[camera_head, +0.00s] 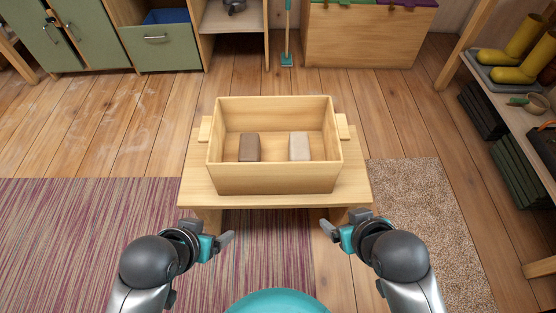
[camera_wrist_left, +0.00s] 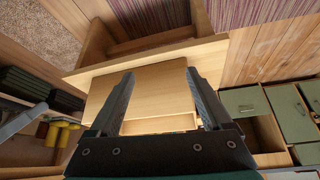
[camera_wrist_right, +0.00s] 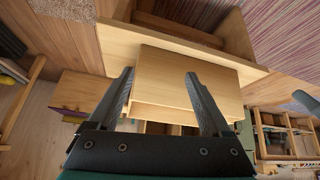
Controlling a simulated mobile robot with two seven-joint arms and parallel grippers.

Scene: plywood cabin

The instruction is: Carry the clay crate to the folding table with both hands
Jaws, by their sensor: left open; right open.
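The clay crate (camera_head: 274,180) is a light wooden box with a handle block on each side. It stands upright on a low wooden bench (camera_head: 355,188). Inside are a brown block (camera_head: 249,148) and a pale block (camera_head: 299,146). My left gripper (camera_head: 229,240) is open and empty in front of the bench, left of centre; in its wrist view the open fingers (camera_wrist_left: 160,95) frame the crate's wall (camera_wrist_left: 158,92). My right gripper (camera_head: 325,229) is open and empty in front of the bench, right of centre; its fingers also show in the right wrist view (camera_wrist_right: 160,92). Neither touches the crate. I cannot identify a folding table.
A striped rug (camera_head: 80,235) lies at the left and a beige mat (camera_head: 415,190) at the right. Green cabinets (camera_head: 75,40) and a wooden chest (camera_head: 365,40) stand at the back. A shelf with yellow boots (camera_head: 515,72) is at the right. Plank floor behind the bench is clear.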

